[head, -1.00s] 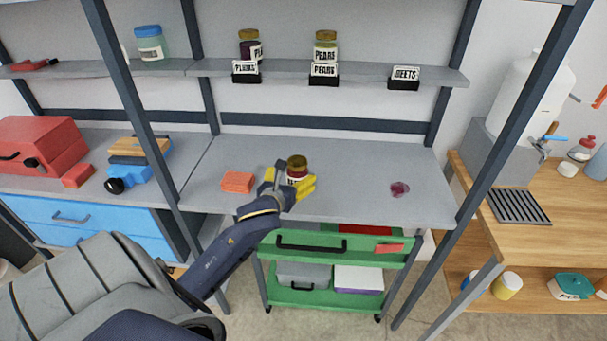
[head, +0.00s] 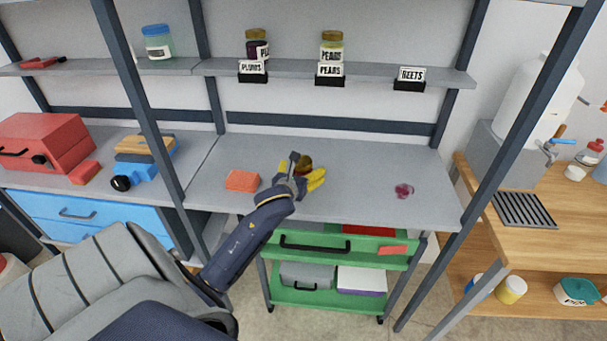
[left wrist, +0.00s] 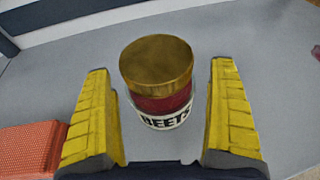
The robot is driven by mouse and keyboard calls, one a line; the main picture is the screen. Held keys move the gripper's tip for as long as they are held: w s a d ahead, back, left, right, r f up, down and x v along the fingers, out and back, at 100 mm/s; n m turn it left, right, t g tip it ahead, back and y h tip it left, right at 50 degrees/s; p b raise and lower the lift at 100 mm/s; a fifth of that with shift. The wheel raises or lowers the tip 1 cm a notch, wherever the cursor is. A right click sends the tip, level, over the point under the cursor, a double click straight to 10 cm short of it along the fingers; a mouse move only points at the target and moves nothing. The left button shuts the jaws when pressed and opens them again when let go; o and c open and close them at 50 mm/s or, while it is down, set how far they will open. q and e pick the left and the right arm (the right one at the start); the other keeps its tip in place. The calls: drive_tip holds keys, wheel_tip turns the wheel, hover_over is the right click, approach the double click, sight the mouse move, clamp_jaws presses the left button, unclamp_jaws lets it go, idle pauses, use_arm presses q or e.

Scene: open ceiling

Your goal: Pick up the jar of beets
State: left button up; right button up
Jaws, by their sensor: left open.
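The jar of beets (left wrist: 158,85) stands upright on the grey workbench, with a gold lid, dark red contents and a white label reading BEETS. In the head view only its lid and upper part (head: 304,162) show behind my left gripper (head: 299,183). In the left wrist view my left gripper (left wrist: 165,120) is open, with one yellow finger on each side of the jar and visible gaps between. The jar sits between and slightly beyond the fingertips. My right gripper is not in view.
An orange-red block (head: 242,181) lies left of the jar; it also shows in the left wrist view (left wrist: 30,150). A dark red stain (head: 404,190) marks the bench at right. The shelf above holds plums (head: 257,46), pears (head: 332,47) and a BEETS sign (head: 410,79) with no jar behind it.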

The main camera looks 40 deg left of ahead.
use_arm(q)
drive_tip(key=shift+c, duration=0.3)
drive_tip(key=c, duration=1.5)
drive_tip(key=shift+c, duration=0.7)
drive_tip(key=shift+r, duration=0.2)
